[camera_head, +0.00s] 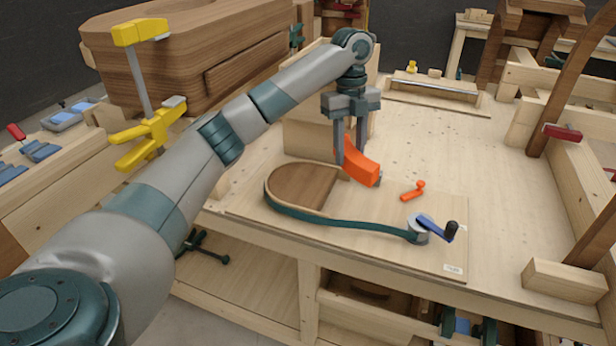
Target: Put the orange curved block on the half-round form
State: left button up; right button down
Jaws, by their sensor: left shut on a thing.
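The orange curved block (360,168) is between the fingers of my left gripper (350,155), which is shut on it. The block is tilted, its lower right end near the board. I cannot tell whether it touches the board. The half-round form (303,185) is a brown wooden piece with a rounded left end, lying on a light board. A dark green band (330,221) runs around its curved side and along the front to a clamp with a blue crank (436,228). The block is at the form's right, behind its right end. My right gripper is not in view.
A small orange piece (413,191) lies on the board (440,260) right of the block. A light wooden box (305,135) stands behind the form. A yellow clamp (148,135) grips the brown wooden piece at left. The worktop (450,150) farther right is mostly clear.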

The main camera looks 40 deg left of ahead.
pick_arm(q)
jog(key=shift+s+r, duration=0.2)
jog(key=shift+s, duration=0.1)
jog(key=shift+w+a+f, duration=0.15)
jog(key=shift+a+f, duration=0.2)
jog(key=shift+a, duration=0.1)
jog(key=p, duration=0.5)
send_over(308, 186)
jog(key=f, duration=0.6)
jog(key=shift+w+a+f, duration=0.15)
jog(key=shift+w, duration=0.1)
jog(key=shift+f+b, duration=0.1)
jog(key=shift+b, duration=0.2)
notch_tip(308, 186, down, 3)
jog(key=shift+r+p, duration=0.1)
jog(key=shift+p, duration=0.95)
jog(key=shift+f, duration=0.6)
jog(key=shift+f, duration=0.1)
